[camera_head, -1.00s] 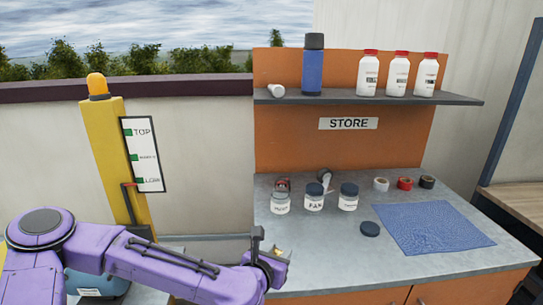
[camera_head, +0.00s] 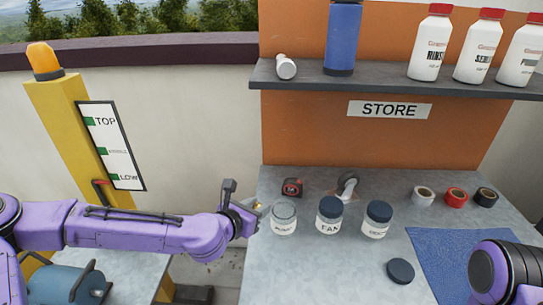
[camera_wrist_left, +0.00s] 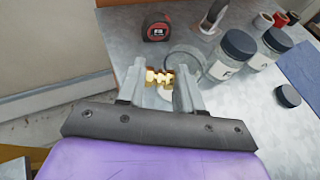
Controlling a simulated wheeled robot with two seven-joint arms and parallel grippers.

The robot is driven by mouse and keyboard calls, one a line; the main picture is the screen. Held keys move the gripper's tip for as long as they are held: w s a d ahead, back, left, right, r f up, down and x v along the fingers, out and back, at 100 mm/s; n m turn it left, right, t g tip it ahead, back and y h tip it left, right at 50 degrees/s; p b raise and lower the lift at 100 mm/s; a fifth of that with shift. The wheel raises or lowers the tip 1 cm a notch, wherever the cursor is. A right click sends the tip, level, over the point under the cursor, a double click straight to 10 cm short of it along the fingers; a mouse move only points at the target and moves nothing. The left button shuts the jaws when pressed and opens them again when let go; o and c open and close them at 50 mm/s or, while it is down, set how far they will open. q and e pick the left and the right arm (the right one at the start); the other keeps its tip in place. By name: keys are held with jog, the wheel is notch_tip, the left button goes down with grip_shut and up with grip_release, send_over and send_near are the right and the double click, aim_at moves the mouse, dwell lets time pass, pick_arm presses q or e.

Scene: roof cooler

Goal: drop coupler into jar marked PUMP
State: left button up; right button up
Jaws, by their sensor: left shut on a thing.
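My left gripper (camera_head: 246,207) is shut on a small brass coupler (camera_head: 258,204), which also shows between the fingers in the left wrist view (camera_wrist_left: 160,78). It holds the coupler just left of an open glass jar (camera_head: 284,222) on the counter. This jar's label is too blurred to read surely. In the wrist view the jar's round mouth (camera_wrist_left: 187,60) is just beyond the fingertips, partly hidden by them. A lidded jar marked FAN (camera_head: 329,222) and another lidded jar (camera_head: 376,225) stand to the right. My right gripper is out of view.
A dark loose lid (camera_head: 400,271) lies on the counter (camera_head: 330,275) near a blue mat (camera_head: 440,255). A tape measure (camera_head: 292,187) sits behind the open jar. Several tape rolls (camera_head: 456,197) are at right. A shelf (camera_head: 390,85) with bottles is above.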

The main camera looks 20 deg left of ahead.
pick_arm(q)
jog(key=r+m+h, duration=0.1)
jog(key=r, duration=0.1)
jog(key=w+d+r+m+g+h+p, duration=0.1)
jog(key=r, duration=0.1)
jog(key=w+d+r+m+h+p, duration=0.1)
jog(key=shift+r, duration=0.4)
jog(key=w+d+r+m+g+h, duration=0.1)
jog(key=w+r+m+g+h, duration=0.1)
jog(key=w+r, duration=0.15)
jog(key=f+b, duration=0.5)
jog(key=shift+s+d, duration=0.25)
jog(key=shift+s, duration=0.1)
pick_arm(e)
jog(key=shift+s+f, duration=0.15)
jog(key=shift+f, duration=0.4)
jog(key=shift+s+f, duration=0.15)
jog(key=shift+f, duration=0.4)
